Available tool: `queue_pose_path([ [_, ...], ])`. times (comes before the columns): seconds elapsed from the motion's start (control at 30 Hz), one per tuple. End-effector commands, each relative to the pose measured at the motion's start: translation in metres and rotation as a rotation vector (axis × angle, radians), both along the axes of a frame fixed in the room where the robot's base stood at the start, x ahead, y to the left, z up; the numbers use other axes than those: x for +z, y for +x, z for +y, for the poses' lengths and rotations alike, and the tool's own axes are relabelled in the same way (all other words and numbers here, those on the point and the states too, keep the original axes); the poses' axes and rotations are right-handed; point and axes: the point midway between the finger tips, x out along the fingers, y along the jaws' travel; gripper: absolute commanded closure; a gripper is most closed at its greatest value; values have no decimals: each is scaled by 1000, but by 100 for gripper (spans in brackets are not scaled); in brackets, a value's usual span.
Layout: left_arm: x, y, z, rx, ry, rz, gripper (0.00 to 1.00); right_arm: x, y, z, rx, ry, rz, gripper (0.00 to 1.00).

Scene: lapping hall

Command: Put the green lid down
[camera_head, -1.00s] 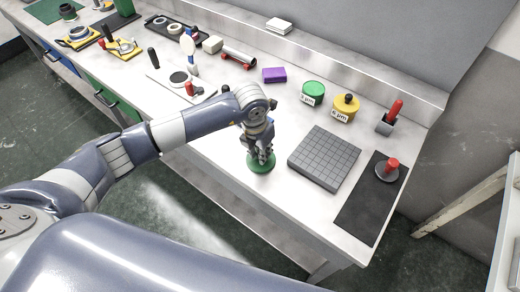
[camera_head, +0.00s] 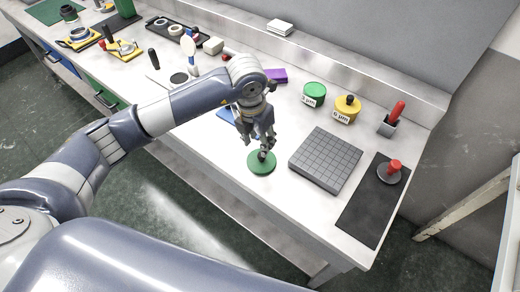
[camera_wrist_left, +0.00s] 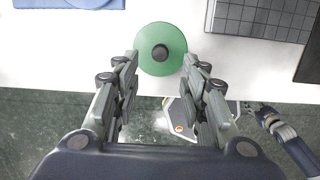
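The green lid (camera_head: 261,163) is a flat green disc with a dark knob, lying on the white bench near its front edge. My left gripper (camera_head: 256,146) is just above it in the head view. In the left wrist view the lid (camera_wrist_left: 161,50) lies beyond the fingertips, with its dark knob in line with the gap between them. My left gripper (camera_wrist_left: 160,70) is open with nothing between its fingers. My right gripper is not clearly seen.
A grey gridded plate (camera_head: 325,159) stands close to the right of the lid. A black mat (camera_head: 362,208) bears a red-handled piece (camera_head: 392,169). A green jar (camera_head: 314,93) and a yellow jar (camera_head: 346,106) stand behind. The bench's front edge is close to the lid.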

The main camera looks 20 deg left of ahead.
Motion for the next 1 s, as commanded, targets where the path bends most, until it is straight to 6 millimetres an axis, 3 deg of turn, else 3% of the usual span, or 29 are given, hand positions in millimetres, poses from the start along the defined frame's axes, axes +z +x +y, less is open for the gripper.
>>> queue_pose_path([
  [0.13,27,-3,1,-1,0,-4,60,-6,0,-2,1,-2,0,60],
  [0.33,45,-6,2,1,-1,-2,60,-8,0,-3,1,-4,0,60],
  [0.87,48,-7,2,1,0,0,60,-8,0,-4,2,-4,0,60],
  [1.0,44,-12,-14,-27,-59,10,60,-8,0,-4,2,-4,0,60],
])
